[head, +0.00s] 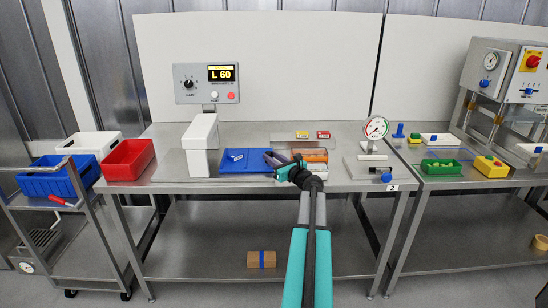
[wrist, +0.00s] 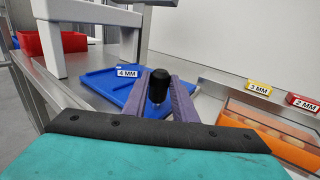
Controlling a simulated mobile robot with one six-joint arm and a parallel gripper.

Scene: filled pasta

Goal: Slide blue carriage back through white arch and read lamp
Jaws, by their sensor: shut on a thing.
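The blue carriage (head: 235,166) is a flat blue tray with a raised rim, lying on the steel table just right of the white arch (head: 200,135). It also shows in the wrist view (wrist: 105,82) with a "4 MM" label. The arch (wrist: 95,42) stands beyond it there. My gripper (head: 275,159) is at the carriage's right end. In the wrist view its purple fingers (wrist: 160,92) are shut on an upright black-topped knob (wrist: 159,80). The knob's foot is hidden. Above the arch, a grey panel (head: 207,83) reads "L 60", with a red round lamp or button (head: 231,95).
Orange tray (head: 310,155) lies right of my gripper, with yellow (head: 302,134) and red (head: 323,134) tags behind. A dial gauge (head: 375,128) stands farther right. A red bin (head: 128,160) is left of the arch, with bare table between.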

